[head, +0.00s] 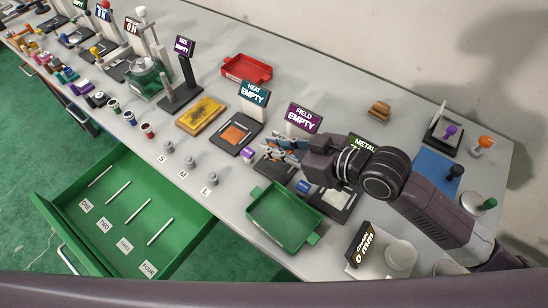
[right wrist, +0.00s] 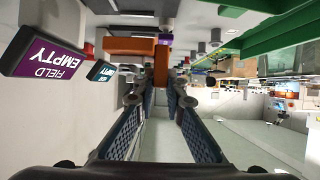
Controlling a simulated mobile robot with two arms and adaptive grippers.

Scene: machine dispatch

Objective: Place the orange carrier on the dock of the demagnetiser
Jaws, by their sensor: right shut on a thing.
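My right gripper (head: 272,147) is shut and reaches in from the right, over the station with the purple sign reading FIELD EMPTY (head: 303,117), which I take as the demagnetiser. In the right wrist view the fingers (right wrist: 161,88) close on an orange piece (right wrist: 161,66), which appears to be the orange carrier. In the head view the fingers mostly hide it. The demagnetiser's dark base (head: 270,167) lies beneath the gripper and is partly covered. Whether the carrier touches the dock cannot be told. The purple sign also shows in the right wrist view (right wrist: 47,58). My left gripper is not in view.
The HEAT EMPTY sign (head: 255,93) and its station with a copper-orange plate stand left of the gripper. A purple-topped piece (head: 248,155) is close by. A green tray (head: 284,218) lies in front; an open green drawer (head: 125,215) is at lower left.

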